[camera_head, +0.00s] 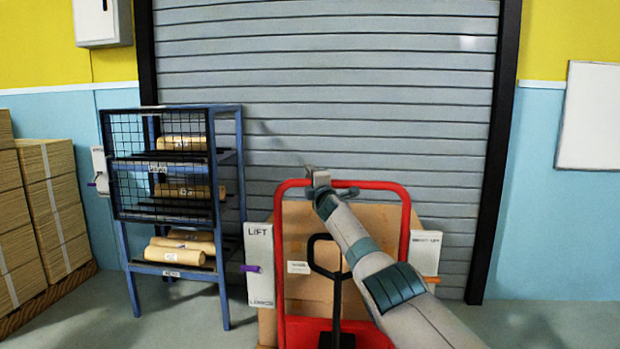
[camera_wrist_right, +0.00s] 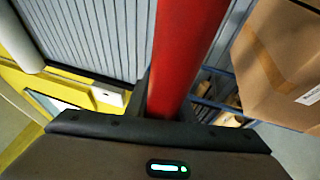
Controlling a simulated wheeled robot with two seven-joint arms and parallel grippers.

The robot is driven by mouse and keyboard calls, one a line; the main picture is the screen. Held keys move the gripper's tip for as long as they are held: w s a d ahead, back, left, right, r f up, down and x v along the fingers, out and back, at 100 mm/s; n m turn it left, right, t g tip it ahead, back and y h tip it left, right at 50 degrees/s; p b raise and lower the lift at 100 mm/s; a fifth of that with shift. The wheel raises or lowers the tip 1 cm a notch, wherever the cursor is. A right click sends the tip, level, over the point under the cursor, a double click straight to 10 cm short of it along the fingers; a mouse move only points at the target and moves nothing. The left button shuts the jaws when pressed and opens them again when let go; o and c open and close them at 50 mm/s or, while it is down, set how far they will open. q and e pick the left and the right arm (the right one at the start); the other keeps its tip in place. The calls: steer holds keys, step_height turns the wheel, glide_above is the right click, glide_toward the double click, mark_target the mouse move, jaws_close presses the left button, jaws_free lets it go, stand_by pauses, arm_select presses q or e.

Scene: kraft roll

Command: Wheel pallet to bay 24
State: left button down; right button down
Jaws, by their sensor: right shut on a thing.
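A red pallet mover with an upright hoop frame (camera_head: 405,215) stands in front of me, with a black pump handle (camera_head: 337,270) at its middle. A large brown carton (camera_head: 300,220) is behind the frame; the pallet itself is hidden. My right gripper (camera_head: 320,182) is at the top bar of the frame, shut on it. In the right wrist view the red bar (camera_wrist_right: 188,55) runs into the jaws of my right gripper (camera_wrist_right: 165,115), and the carton (camera_wrist_right: 280,60) shows on the right. My left gripper is not in view. I see no bay number.
A white panel marked LIFT (camera_head: 260,265) is on the frame's left side, with another white panel (camera_head: 426,255) at right. A blue rack (camera_head: 240,160) with paper rolls and stacked cartons (camera_head: 50,200) stand left. A closed grey shutter (camera_head: 330,80) is behind; floor at right is clear.

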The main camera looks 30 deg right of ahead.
steer(key=shift+d+f, duration=0.1)
steer(key=shift+f, duration=0.5)
steer(key=c, duration=1.6)
jaws_free()
steer(key=shift+o, duration=0.3)
steer(key=shift+d, duration=0.1)
steer(key=shift+w, duration=0.1)
steer(key=shift+r, duration=0.25)
